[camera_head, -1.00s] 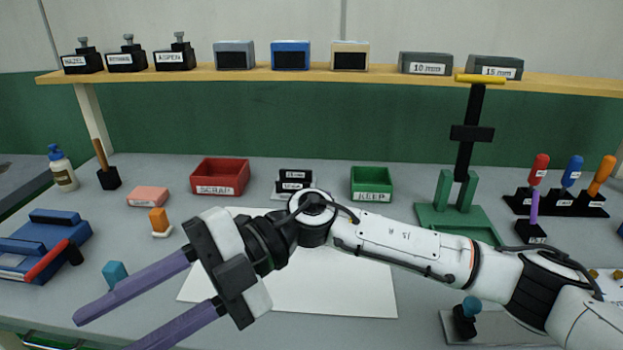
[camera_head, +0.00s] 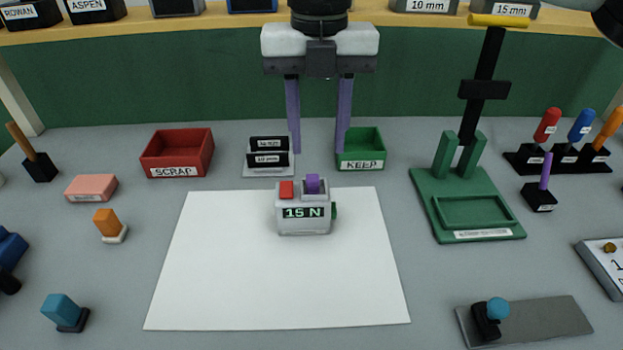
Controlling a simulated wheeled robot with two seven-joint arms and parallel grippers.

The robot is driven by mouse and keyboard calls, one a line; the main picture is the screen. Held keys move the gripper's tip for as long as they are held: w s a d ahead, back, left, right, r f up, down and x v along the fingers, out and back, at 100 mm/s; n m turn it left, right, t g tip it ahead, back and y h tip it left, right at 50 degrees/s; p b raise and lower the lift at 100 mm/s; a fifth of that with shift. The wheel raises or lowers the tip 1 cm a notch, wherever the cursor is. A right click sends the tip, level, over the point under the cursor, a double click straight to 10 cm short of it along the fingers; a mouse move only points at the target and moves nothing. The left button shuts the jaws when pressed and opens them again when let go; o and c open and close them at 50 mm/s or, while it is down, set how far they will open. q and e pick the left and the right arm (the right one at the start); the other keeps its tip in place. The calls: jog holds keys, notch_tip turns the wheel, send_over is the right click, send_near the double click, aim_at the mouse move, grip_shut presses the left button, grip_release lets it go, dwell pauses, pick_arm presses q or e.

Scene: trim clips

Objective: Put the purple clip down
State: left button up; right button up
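A small purple piece (camera_head: 313,183), which looks like the purple clip, sits upright at the top of a grey tester (camera_head: 304,222) reading "15 N", beside a red block (camera_head: 287,190). The tester stands on the back part of a white sheet (camera_head: 270,285). My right gripper (camera_head: 318,152) points down behind the tester, its two purple fingers spread wide with nothing between them. The fingertips appear apart from the purple piece. My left gripper is not in view.
A red SCRAP bin (camera_head: 178,152), a black-labelled stand (camera_head: 268,160) and a green KEEP bin (camera_head: 362,150) line the back, near the gripper's fingers. A green press (camera_head: 468,205) stands at right. The front of the sheet is clear.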

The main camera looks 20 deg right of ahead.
aim_at(313, 175)
jog(key=shift+w+a+f+p, duration=0.15)
jog(key=shift+f+p, duration=0.1)
jog(key=shift+f, duration=1.35)
jog(key=shift+w+a+f+p, duration=0.1)
jog(key=shift+a+f+p, duration=0.1)
jog(key=shift+f, duration=1.35)
grip_shut()
